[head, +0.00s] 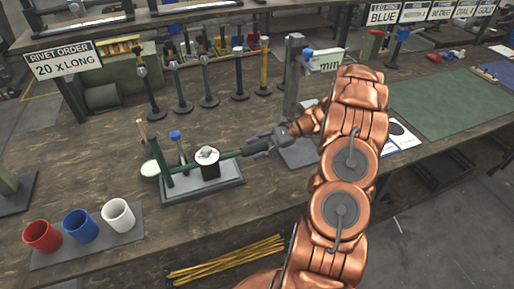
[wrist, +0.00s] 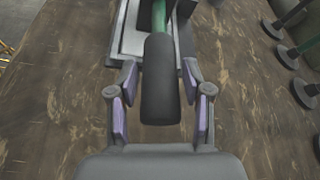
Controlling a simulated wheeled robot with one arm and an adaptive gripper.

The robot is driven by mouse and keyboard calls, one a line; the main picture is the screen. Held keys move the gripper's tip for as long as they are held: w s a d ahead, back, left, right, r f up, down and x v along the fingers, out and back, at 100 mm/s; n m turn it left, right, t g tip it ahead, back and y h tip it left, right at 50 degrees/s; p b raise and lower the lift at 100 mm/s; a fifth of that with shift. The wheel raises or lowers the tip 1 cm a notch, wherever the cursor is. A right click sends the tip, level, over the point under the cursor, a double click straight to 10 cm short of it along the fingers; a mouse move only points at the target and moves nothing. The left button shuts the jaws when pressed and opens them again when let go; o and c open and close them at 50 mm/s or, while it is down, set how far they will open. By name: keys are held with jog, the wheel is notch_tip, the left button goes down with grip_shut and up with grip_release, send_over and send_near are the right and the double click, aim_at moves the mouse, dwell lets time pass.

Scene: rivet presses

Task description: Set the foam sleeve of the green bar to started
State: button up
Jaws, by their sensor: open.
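The green bar (head: 228,155) reaches right from a small press on a grey base plate (head: 225,190). It also shows at the top of the wrist view (wrist: 185,10). The black foam sleeve (wrist: 160,80) covers the bar's near end and lies between the spread fingers of my gripper (wrist: 160,98). Gaps show on both sides, so the fingers look apart from it.
Red (head: 41,236), blue (head: 80,226) and white (head: 118,214) cups stand at the front left. Several upright levers stand behind the press, including a yellow one (head: 263,70). A green mat (head: 450,102) lies at right.

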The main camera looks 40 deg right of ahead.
jog(key=shift+o, duration=0.7)
jog(key=v, duration=1.2)
jog(key=shift+s, duration=0.1)
